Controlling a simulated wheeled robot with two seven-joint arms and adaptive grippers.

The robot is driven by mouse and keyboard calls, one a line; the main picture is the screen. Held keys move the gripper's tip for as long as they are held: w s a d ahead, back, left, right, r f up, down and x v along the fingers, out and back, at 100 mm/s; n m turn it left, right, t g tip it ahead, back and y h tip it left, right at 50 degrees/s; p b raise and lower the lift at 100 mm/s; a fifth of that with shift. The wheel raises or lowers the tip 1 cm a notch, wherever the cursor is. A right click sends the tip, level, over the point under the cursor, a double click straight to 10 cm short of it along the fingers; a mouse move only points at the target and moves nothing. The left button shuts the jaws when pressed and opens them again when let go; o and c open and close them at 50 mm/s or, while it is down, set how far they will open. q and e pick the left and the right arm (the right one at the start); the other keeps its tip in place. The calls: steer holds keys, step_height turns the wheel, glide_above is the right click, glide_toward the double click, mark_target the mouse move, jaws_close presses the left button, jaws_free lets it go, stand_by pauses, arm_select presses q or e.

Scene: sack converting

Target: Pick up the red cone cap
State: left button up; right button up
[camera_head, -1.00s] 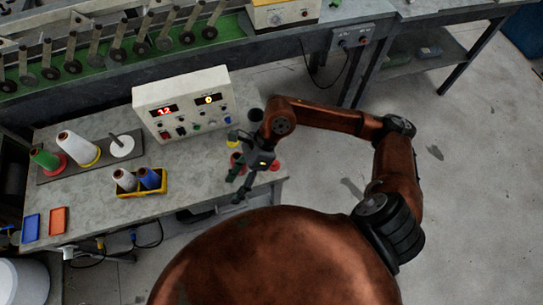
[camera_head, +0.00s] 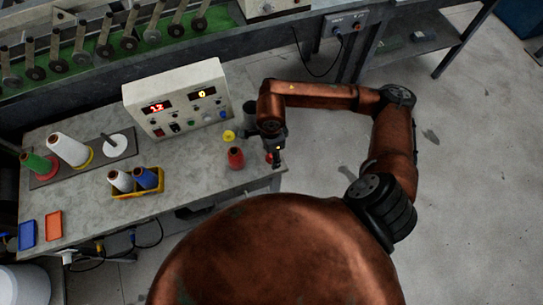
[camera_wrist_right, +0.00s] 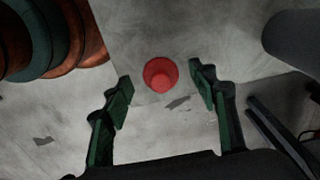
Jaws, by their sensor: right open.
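The red cone cap (camera_wrist_right: 160,74) is a small round red piece on the grey table near its right front corner. In the wrist view it sits between the two green fingertips of my right gripper (camera_wrist_right: 162,84), with a gap on each side. In the head view only a sliver of the red cone cap (camera_head: 268,157) shows, mostly hidden by my right gripper (camera_head: 276,161). The gripper is open, points down over the cap and holds nothing. My left gripper is not in view.
A white control box (camera_head: 178,102) and a yellow tray (camera_head: 138,192) with spools are further left. The table edge is close.

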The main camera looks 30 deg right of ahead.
steer(key=shift+f, duration=0.35)
steer(key=shift+c, duration=0.3)
steer(key=c, duration=0.8)
steer(key=shift+r, duration=0.15)
steer(key=shift+c, duration=0.2)
